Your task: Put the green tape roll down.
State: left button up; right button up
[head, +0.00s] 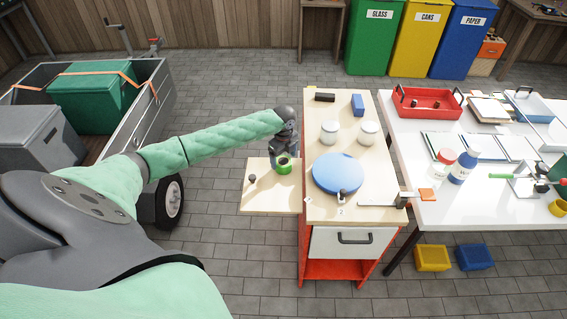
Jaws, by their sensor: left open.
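The green tape roll (284,165) is at the right part of the small pale side shelf (262,200), close to the edge of the main worktop. My left gripper (283,152) is right above the roll, pointing down, with its arm reaching in from the left. Its jaws are open. The fingers partly cover the back of the roll, and I cannot tell whether they touch it. The roll looks to lie flat on the shelf. My right gripper is not in view.
A small dark knob-like item (252,180) stands on the shelf's left part. The worktop holds a blue disc (338,172), two pale jars (329,132), a dark block (324,97) and a blue block (357,104). A white table (430,205) stands at right.

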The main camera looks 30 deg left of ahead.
aim_at(284, 161)
pick_arm(q)
notch_tip(284, 161, up, 9)
jog(key=b, duration=0.2)
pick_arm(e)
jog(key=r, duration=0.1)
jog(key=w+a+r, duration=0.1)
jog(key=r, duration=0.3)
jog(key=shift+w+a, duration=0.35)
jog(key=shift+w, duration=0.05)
pick_arm(q)
jog(key=shift+r, duration=0.1)
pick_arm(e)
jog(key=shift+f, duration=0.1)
